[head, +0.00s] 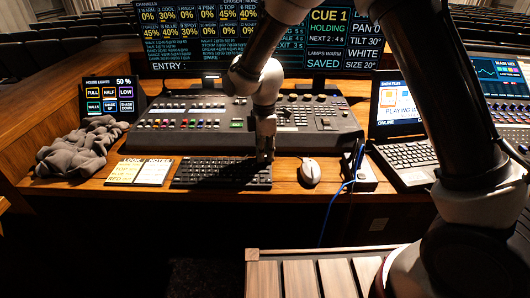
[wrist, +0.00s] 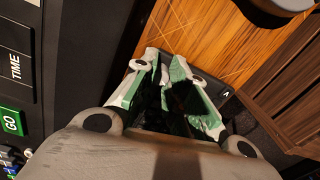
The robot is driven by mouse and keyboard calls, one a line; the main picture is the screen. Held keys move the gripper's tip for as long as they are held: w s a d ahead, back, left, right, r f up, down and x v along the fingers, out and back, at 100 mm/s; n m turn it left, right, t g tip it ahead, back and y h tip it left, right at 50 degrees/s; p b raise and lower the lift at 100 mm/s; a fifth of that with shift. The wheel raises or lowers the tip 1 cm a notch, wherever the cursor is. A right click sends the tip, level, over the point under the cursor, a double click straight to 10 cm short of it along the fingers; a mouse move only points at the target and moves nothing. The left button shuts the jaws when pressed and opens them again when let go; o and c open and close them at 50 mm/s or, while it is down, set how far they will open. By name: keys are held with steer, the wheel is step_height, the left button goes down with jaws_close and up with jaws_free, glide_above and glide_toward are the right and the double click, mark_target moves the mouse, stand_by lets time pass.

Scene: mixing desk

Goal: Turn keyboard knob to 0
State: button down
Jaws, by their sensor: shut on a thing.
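The black keyboard (head: 215,173) lies on the wooden desk in front of the lighting console. My gripper (head: 266,157) points down at the keyboard's far right corner in the head view. In the wrist view my gripper (wrist: 176,72) has its pale green-padded fingers around something dark at the keyboard's corner, and it is shut on it. This fits the keyboard knob, but the fingers and shadow hide its shape and any pointer mark. A strip of the keyboard (wrist: 213,90) shows beside the fingers. I cannot read the knob's setting.
The lighting console (head: 190,120) stands close behind my gripper; its GO button (wrist: 12,122) shows in the wrist view. Note cards (head: 140,172), a grey cloth (head: 80,150) and a laptop (head: 408,155) are farther out.

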stand_by(0.4)
steer(key=c, duration=1.4)
jaws_free()
steer(key=shift+o, duration=0.2)
step_height(320, 180, up, 12)
steer(key=shift+w, duration=0.2)
